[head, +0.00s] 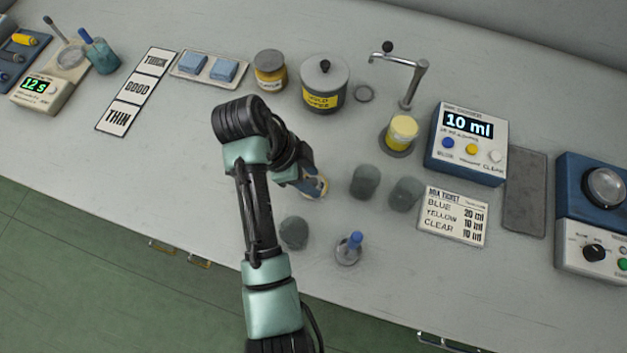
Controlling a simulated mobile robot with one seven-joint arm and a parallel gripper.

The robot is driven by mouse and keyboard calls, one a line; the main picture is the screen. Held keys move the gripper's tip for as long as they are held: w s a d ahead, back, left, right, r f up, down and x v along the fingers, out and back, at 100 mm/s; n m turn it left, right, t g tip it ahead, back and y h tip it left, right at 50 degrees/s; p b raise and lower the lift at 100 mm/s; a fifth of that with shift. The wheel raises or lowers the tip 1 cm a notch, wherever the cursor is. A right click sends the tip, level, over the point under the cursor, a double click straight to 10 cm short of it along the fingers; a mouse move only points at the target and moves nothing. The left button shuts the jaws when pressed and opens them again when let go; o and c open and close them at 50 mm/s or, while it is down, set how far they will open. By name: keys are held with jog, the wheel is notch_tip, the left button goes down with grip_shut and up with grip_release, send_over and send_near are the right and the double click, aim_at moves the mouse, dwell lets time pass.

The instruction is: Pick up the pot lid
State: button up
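The pot lid (337,73) is grey with a dark round knob. It sits on a dark pot (313,103) with a yellow label, at the back of the bench. My gripper (316,188) is low over the middle of the bench, in front of the pot and well apart from the lid. My arm hides much of the gripper, and its fingers are too small to tell open from shut. A tan ring-like shape shows at its end; I cannot tell whether it is a held thing.
A tap-like spout (414,82) rises over a yellow cup (402,131). Dark cups (365,181) stand right of my gripper. A blue-topped item (349,249) stands in front.

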grip_shut()
